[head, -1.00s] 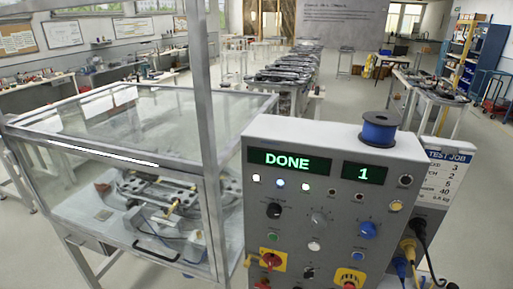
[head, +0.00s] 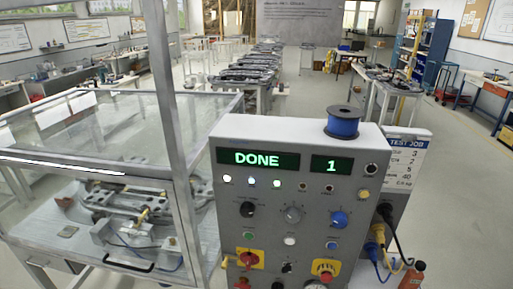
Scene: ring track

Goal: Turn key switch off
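The grey control panel (head: 268,226) stands in the lower middle of the head view. Its green displays read "DONE" (head: 257,158) and "1" (head: 331,165). A small dark switch (head: 287,267) sits low between a red rotary switch on a yellow plate (head: 249,259) and a red part on a yellow plate (head: 325,268). A dark round fitting (head: 371,169) is at the upper right. I cannot tell which one is the key switch or how it is turned. Neither gripper is in view.
A blue spool (head: 342,122) stands on top of the panel. A clear-walled test cabinet (head: 120,262) is on the left, its metal post close to the panel. Cables (head: 386,235) hang at the panel's right side. Open floor (head: 460,200) lies to the right.

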